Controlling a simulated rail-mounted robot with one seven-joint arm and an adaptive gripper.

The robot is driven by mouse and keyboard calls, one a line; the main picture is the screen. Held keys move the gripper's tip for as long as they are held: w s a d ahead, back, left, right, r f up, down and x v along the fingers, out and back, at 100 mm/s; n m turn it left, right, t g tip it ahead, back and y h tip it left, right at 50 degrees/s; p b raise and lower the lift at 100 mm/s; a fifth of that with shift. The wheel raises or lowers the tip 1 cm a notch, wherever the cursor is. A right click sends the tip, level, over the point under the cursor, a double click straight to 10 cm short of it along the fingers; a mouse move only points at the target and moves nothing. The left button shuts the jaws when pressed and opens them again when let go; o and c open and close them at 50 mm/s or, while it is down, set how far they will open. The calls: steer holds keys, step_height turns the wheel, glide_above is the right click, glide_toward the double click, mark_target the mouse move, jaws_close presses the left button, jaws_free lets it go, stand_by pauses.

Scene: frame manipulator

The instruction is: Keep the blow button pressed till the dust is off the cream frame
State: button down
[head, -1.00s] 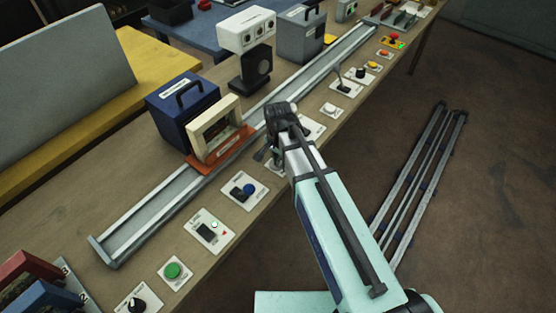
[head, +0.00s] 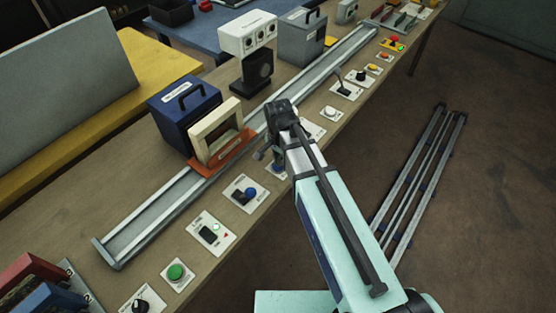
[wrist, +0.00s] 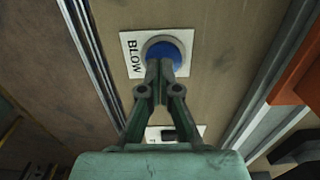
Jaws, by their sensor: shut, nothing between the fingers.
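The cream frame (head: 207,143) stands upright on an orange carriage (head: 225,158) on the metal rail in the head view. Its front looks plain, with no clear dust visible at this size. The blue blow button (wrist: 166,51) sits on a white plate marked BLOW (wrist: 133,56) in the wrist view. My gripper (wrist: 161,66) is shut and empty, its fingertips over the near part of the button. I cannot tell how far the button is pushed in. In the head view my arm partly hides the gripper and button.
A dark blue box (head: 183,107) stands behind the frame. A black-and-white device (head: 248,35) stands farther along behind the rail (head: 160,213). Several control plates line the table's front edge, including a green button (head: 176,272) and a black knob (head: 139,305).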

step_height(320, 180, up, 11)
steer(key=b, duration=0.3)
steer(key=shift+w+r, duration=0.15)
steer(key=shift+r, duration=0.05)
stand_by(0.3)
steer(key=s+d+f+n, duration=0.45)
steer(key=d+f, duration=0.45)
steer(key=f, duration=0.3)
steer(key=s+d+f+n, duration=0.3)
steer(key=s+d+f, duration=0.2)
steer(key=d+f, duration=0.55)
steer(key=s+f+g, duration=0.2)
steer(key=s+f, duration=0.4)
steer(key=s, duration=0.3)
steer(key=s+a+f+g, duration=0.1)
steer(key=s+f+g, duration=0.1)
steer(key=s+f, duration=0.5)
steer(key=s+a+f+g, duration=0.1)
steer(key=s+f, duration=0.5)
steer(key=s, duration=0.6)
steer(key=shift+s+f+g, duration=0.35)
steer(key=shift+f+g, duration=0.05)
steer(key=shift+g, duration=0.5)
steer(key=shift+a, duration=0.1)
